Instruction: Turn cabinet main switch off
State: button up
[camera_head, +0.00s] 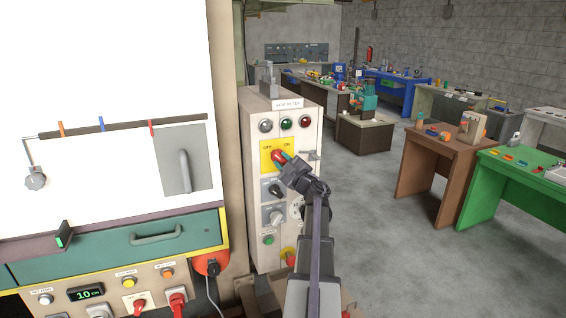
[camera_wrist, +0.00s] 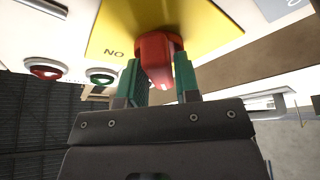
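The grey-beige cabinet (camera_head: 254,200) stands at the centre left. Its main switch is a red knob (camera_head: 277,156) on a yellow plate (camera_head: 266,166) marked OFF at left and ON at right. My gripper (camera_head: 285,160) reaches it from the lower right. In the wrist view, the red knob (camera_wrist: 158,58) sits between the two teal fingers of my gripper (camera_wrist: 160,82), one along each side. The fingers look closed against its sides. The ON lettering shows upside down on the yellow plate (camera_wrist: 205,22). The knob's exact turn is hard to read.
Several lamps (camera_head: 286,124) sit above the plate. A black knob (camera_head: 276,190), a grey knob (camera_head: 275,216) and a green button (camera_head: 268,240) sit below. A white machine with a teal drawer (camera_head: 120,245) stands left. Open floor (camera_head: 385,250) lies right, before the brown (camera_head: 440,160) and green benches (camera_head: 520,170).

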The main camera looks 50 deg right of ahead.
jog(key=o, duration=0.3)
jog(key=b+v, duration=0.3)
jog(key=v, duration=0.7)
jog(key=shift+s+f, duration=0.2)
jog(key=shift+s, duration=0.2)
